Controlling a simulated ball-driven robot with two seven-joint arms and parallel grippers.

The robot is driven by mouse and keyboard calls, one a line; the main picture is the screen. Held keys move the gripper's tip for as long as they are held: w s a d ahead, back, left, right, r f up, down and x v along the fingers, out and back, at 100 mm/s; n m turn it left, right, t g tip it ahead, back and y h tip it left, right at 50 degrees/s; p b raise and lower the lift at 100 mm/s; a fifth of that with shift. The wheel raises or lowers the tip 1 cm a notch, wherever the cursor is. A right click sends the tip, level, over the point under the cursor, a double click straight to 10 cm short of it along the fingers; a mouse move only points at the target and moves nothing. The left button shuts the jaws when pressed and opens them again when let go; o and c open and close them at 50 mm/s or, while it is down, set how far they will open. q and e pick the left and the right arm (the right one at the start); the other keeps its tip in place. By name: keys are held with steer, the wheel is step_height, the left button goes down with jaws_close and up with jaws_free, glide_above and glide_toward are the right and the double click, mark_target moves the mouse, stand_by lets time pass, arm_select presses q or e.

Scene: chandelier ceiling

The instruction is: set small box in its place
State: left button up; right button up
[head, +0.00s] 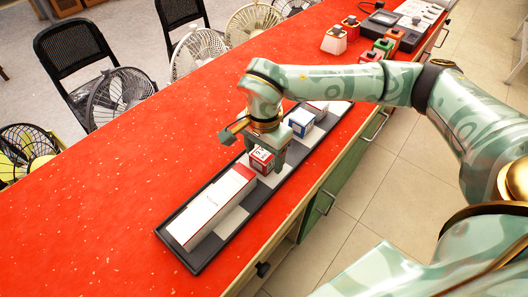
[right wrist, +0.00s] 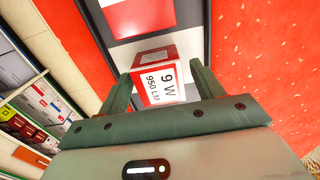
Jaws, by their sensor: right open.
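A small red and white box (head: 261,159) marked "9 W" stands in the long dark tray (head: 196,262) on the red counter. In the right wrist view the box (right wrist: 158,82) sits between the two green fingers of my right gripper (right wrist: 160,92). The fingers are open, one on each side of it; whether either touches it I cannot tell. In the head view my right gripper (head: 270,152) reaches down over the box and partly hides it. My left gripper is not in view.
The tray also holds a long red and white box (head: 212,208), a blue and white box (head: 301,122) and another box (head: 317,106). Pale patches show on its floor. More small boxes (head: 334,41) stand farther back. The counter left of the tray is clear.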

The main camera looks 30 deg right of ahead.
mark_target(264, 152)
arm_select(q)
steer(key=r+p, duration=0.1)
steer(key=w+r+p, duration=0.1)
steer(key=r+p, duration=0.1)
steer(key=p, duration=0.1)
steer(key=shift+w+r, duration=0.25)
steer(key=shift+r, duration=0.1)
arm_select(e)
step_height(264, 152, up, 12)
steer(key=shift+r, duration=0.2)
